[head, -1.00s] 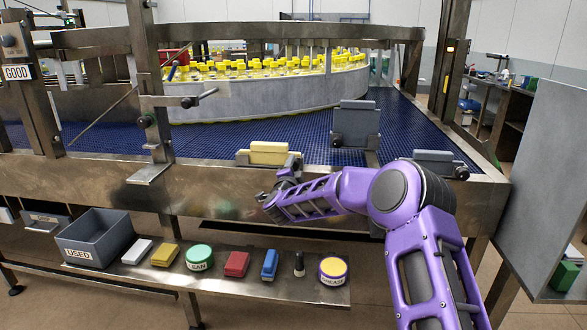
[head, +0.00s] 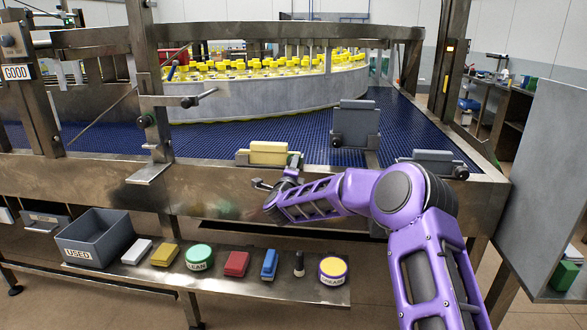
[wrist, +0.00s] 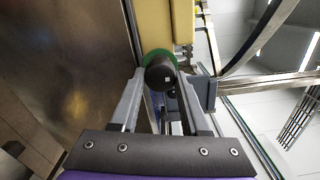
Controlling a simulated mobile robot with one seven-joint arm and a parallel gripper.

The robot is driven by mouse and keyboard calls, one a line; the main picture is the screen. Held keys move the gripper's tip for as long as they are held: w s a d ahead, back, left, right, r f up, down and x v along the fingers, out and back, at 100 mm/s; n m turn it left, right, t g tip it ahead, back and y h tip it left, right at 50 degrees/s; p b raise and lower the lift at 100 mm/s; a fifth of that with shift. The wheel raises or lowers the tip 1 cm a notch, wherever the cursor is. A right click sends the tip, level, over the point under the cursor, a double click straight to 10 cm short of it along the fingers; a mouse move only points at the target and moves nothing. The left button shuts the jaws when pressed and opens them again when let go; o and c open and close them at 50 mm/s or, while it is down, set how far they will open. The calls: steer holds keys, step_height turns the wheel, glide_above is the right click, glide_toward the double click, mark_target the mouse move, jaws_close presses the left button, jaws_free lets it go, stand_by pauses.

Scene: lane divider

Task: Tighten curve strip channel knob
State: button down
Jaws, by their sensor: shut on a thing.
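A black knob (wrist: 160,76) with a green ring (wrist: 156,54) behind it sits against a yellow block (wrist: 168,22) in the wrist view. My gripper (wrist: 163,85) is shut on the knob, one finger on each side. In the head view the yellow block (head: 268,153) stands in a grey holder on the near edge of the conveyor. My gripper (head: 279,183) is just below and in front of it and hides the knob there.
The shelf below holds a grey USED bin (head: 95,238), a green-lidded tin (head: 199,256), coloured blocks and a yellow-lidded tin (head: 333,270). A grey panel (head: 545,185) stands at the right.

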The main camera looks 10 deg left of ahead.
steer(key=shift+f, duration=0.15)
steer(key=shift+c, duration=1.9)
jaws_free()
steer(key=shift+s, duration=0.1)
steer(key=s, duration=1.7)
steer(key=shift+s+a, duration=0.2)
steer(key=shift+a, duration=0.1)
